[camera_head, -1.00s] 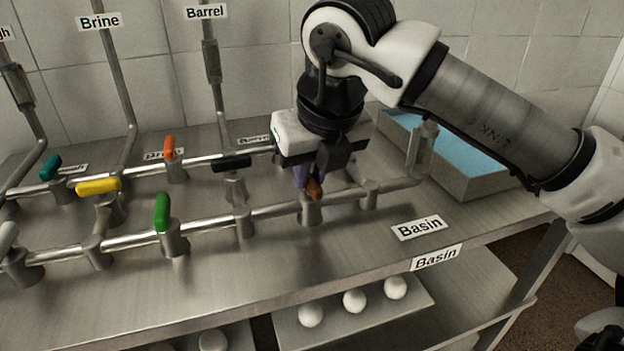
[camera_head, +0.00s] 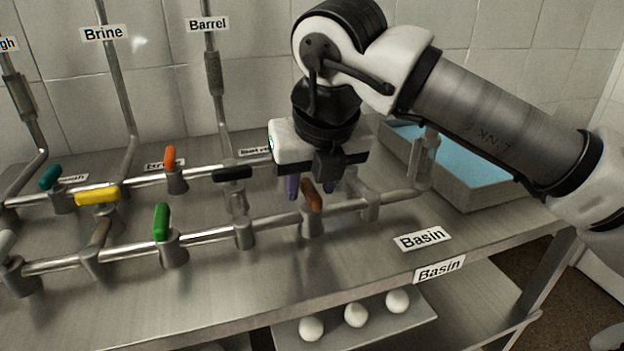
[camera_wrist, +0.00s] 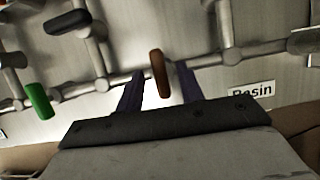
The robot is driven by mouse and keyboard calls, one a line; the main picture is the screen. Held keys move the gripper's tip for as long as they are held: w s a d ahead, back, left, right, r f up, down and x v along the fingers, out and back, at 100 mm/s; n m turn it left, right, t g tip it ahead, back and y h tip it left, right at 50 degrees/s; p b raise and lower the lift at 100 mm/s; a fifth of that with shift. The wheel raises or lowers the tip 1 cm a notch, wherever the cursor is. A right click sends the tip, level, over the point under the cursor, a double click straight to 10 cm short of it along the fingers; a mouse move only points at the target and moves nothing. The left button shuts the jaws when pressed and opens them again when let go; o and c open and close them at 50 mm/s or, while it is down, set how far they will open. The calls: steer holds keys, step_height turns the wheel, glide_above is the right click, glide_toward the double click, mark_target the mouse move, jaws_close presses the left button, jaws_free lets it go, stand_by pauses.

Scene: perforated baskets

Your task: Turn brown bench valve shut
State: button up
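The brown valve handle (camera_head: 312,195) sits on the front pipe (camera_head: 275,212) of the bench, near the Basin labels. In the wrist view the brown handle (camera_wrist: 158,74) lies crosswise to the pipe line. My gripper (camera_head: 311,186) is above and just behind the handle, pointing down. Its two purple fingers are spread apart. In the wrist view the gripper (camera_wrist: 160,86) has one finger on each side of the handle, with visible gaps. The valve body under the handle is partly hidden in the wrist view.
Green (camera_head: 161,221), yellow (camera_head: 98,195), black (camera_head: 232,174), orange (camera_head: 170,157) and teal (camera_head: 50,177) handles stand to the left. An upright pipe fitting (camera_head: 424,160) and a blue-filled basin (camera_head: 470,165) are at right. The front bench strip is clear.

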steer(key=p+v, duration=0.8)
steer(key=v, duration=0.6)
steer(key=shift+p, duration=0.4)
steer(key=shift+f, duration=0.1)
